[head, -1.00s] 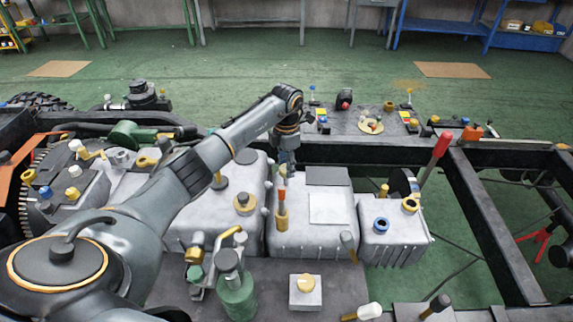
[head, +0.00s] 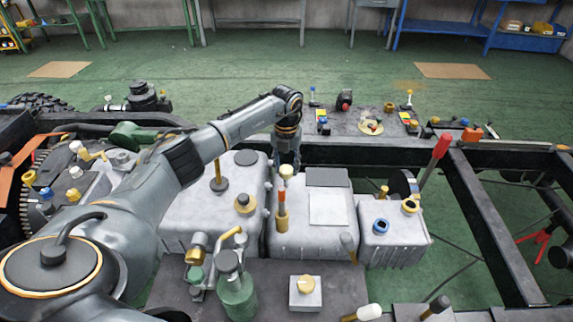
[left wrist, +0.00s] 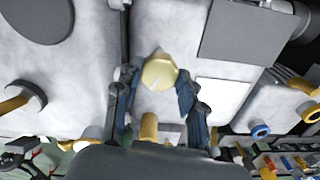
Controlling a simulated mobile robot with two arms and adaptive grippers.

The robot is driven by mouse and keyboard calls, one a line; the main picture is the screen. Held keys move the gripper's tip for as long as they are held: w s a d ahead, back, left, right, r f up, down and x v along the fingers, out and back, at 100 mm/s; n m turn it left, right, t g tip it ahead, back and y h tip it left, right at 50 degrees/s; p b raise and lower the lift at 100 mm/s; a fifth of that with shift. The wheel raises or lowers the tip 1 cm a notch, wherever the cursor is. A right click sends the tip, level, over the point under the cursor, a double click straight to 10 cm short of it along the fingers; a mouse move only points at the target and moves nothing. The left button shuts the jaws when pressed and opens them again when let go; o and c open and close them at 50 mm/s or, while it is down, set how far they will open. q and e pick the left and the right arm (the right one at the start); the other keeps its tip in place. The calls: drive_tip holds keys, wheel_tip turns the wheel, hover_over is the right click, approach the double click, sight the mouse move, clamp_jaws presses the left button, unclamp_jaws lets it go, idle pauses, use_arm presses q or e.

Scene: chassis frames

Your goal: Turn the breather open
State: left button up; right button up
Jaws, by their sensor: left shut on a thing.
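My left gripper (head: 287,158) points down over the middle grey tank, and its fingers show in the left wrist view (left wrist: 157,95). It is shut on a cream-yellow, faceted cap, which I take to be the breather (head: 286,171). In the left wrist view the cap (left wrist: 160,72) sits between the two fingertips. I cannot tell from its looks whether it is turned open. An upright handle with orange and yellow parts (head: 282,208) stands just in front of the cap. My right gripper is not in view.
The middle tank (head: 310,238) carries a pale sheet (head: 329,208). A smaller tank with a blue ring (head: 380,226) stands to the right. A red-topped lever (head: 436,158) rises beyond it. A green bottle (head: 235,292) and a yellow knob on a block (head: 305,286) are nearer.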

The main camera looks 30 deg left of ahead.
sight(286, 169)
use_arm(q)
drive_tip(key=n+p, duration=0.1)
drive_tip(key=n, duration=0.3)
drive_tip(key=shift+n, duration=0.4)
idle(0.4)
drive_tip(key=o, duration=1.2)
wheel_tip(286, 169, up, 12)
drive_tip(key=shift+f, duration=0.1)
